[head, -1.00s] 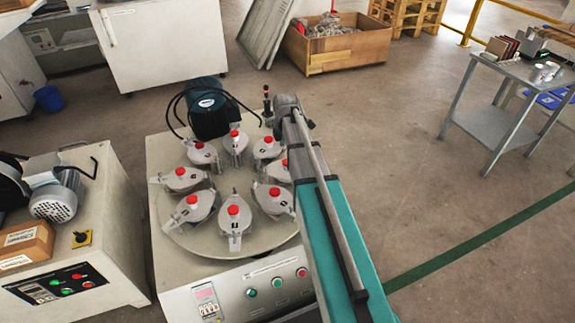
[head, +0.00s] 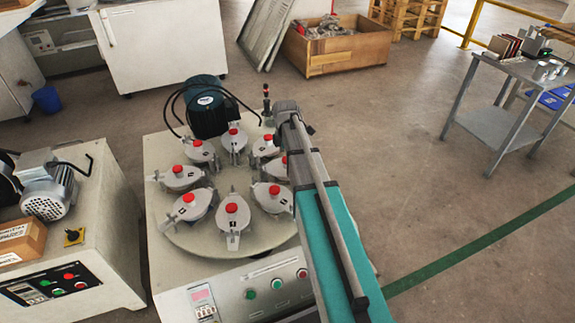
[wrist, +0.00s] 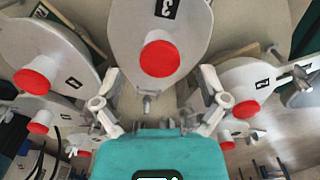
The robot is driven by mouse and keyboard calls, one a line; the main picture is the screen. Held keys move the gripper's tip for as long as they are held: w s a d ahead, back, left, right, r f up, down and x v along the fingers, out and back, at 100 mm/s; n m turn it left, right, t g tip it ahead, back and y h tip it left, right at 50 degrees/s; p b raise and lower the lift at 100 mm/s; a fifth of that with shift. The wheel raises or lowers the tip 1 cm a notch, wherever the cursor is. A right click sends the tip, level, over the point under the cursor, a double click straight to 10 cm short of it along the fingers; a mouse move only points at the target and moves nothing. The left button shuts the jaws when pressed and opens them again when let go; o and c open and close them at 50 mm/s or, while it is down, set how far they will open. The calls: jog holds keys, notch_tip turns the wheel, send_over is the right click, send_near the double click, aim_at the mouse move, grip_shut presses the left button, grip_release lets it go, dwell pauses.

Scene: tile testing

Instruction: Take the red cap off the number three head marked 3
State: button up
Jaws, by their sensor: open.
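In the wrist view the head marked 3 (wrist: 187,25) is a grey rounded body at the top centre, with its black label partly cut by the frame edge. Its round red cap (wrist: 160,58) faces the camera. My gripper (wrist: 158,85) is open, with one finger to the left and one to the right of the cap, apart from it. Nothing is between the fingers. In the head view my arm covers the right side of the round table (head: 254,240), and my gripper is hidden. The labels there are too small to tell which head is 3.
Neighbouring heads with red caps stand close on both sides, one at left (wrist: 35,75) and one at right (wrist: 246,108). A dark motor (head: 209,108) with cables stands behind the table. A second machine (head: 75,265) is at the left.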

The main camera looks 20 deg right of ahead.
jog(key=shift+f+b, duration=0.35)
jog(key=shift+f, duration=0.25)
jog(key=c, duration=0.8)
